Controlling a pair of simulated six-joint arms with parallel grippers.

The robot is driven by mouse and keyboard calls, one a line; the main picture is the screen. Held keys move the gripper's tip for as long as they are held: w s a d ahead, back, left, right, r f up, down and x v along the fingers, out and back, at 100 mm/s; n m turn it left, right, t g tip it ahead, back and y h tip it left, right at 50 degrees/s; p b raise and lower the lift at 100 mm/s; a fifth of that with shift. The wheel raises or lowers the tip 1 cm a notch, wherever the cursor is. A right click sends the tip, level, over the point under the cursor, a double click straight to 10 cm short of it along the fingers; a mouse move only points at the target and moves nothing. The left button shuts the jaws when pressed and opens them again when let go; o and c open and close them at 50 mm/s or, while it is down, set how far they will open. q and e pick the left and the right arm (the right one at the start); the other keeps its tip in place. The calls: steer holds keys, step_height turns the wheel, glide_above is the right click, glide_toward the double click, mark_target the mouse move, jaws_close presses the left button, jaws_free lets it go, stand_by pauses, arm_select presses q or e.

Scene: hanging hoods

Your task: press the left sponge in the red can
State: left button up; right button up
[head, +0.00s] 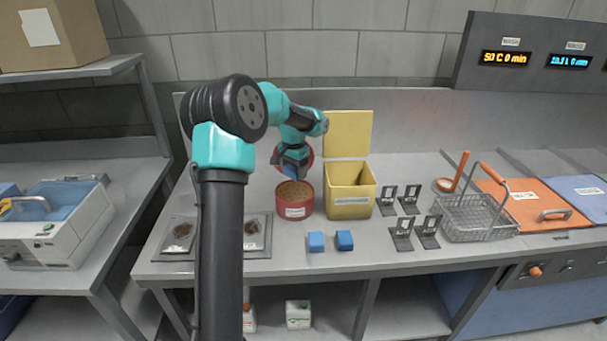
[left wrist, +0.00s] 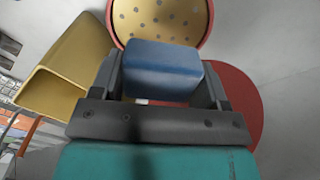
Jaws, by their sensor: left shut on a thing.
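The red can (head: 294,211) stands on the bench with a tan, dotted surface inside its rim; it also shows at the top of the left wrist view (left wrist: 202,42). My left gripper (head: 291,171) is shut on a blue sponge (left wrist: 160,72), held at or just above the back of the can. Whether the sponge touches the can I cannot tell. Two other blue sponges, one on the left (head: 316,242) and one on the right (head: 344,240), lie at the bench front. My right gripper is not in view.
A yellow bin (head: 349,203) with a raised lid stands just right of the can. A round red piece (left wrist: 247,105) shows behind the can. Black stands (head: 401,236) and a wire basket (head: 475,218) are further right. Dishes on a grey tray (head: 257,234) lie left.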

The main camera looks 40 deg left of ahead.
mark_target(295, 192)
arm_select(q)
steer(key=shift+f, duration=0.1)
steer(key=shift+f, duration=2.9)
steer(key=shift+f, duration=0.65)
stand_by(0.5)
steer(key=shift+r, duration=0.1)
steer(key=shift+r, duration=3.5)
steer(key=shift+d, duration=0.1)
